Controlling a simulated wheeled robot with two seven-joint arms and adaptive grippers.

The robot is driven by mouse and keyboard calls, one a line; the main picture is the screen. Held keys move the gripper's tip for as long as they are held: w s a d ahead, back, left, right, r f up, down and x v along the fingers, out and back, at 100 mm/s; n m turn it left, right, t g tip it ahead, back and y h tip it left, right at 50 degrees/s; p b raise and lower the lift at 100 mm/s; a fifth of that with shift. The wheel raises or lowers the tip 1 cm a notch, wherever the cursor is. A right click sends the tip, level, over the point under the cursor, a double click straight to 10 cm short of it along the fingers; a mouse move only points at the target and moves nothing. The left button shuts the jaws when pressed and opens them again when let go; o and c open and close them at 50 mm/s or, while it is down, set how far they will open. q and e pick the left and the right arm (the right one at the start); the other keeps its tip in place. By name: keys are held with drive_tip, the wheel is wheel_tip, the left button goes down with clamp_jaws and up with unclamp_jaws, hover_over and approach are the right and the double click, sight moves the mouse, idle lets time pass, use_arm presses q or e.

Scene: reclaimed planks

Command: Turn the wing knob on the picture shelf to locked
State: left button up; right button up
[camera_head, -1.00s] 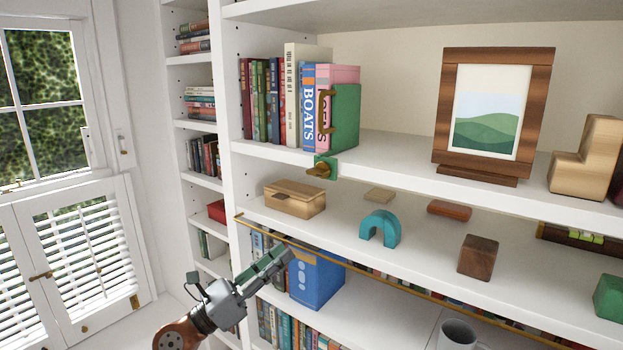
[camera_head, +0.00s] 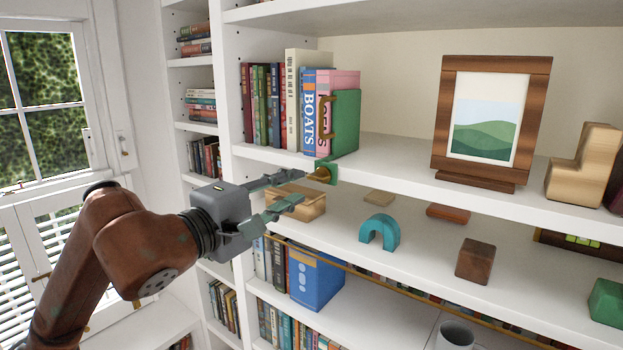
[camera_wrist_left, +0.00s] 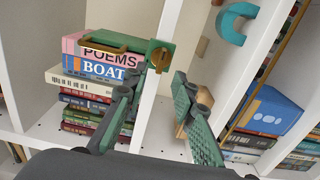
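The brass wing knob (camera_head: 319,174) sits on a green plate (camera_head: 333,172) at the front edge of the picture shelf (camera_head: 395,150), below the green bookend. In the left wrist view the knob (camera_wrist_left: 161,57) appears on its plate, just beyond my fingers; its exact turn is hard to read. My left gripper (camera_head: 291,187) is open and empty, with its fingertips just left of the knob and slightly below it, seemingly apart from it. In the left wrist view its fingers (camera_wrist_left: 160,76) are spread to either side below the knob. My right gripper is not in view.
Books and a green bookend (camera_head: 346,122) stand above the knob; a picture frame (camera_head: 436,125) stands to the right. The shelf below holds a wooden box (camera_head: 312,208), partly behind my gripper, a teal arch (camera_head: 379,230) and blocks. A brass rail (camera_head: 400,287) runs along its front.

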sight(314, 180)
use_arm(q)
drive_tip(key=p+x, duration=0.1)
drive_tip(key=x, duration=0.4)
drive_tip(key=shift+w+d+p, duration=0.15)
drive_tip(key=shift+d+p, duration=0.1)
drive_tip(key=shift+p, duration=0.1)
drive_tip(key=shift+w+d+f, duration=0.1)
drive_tip(key=shift+w+d, duration=0.2)
drive_tip(key=shift+w, duration=0.25)
drive_tip(key=shift+s, duration=0.1)
drive_tip(key=shift+c, duration=0.5)
clamp_jaws()
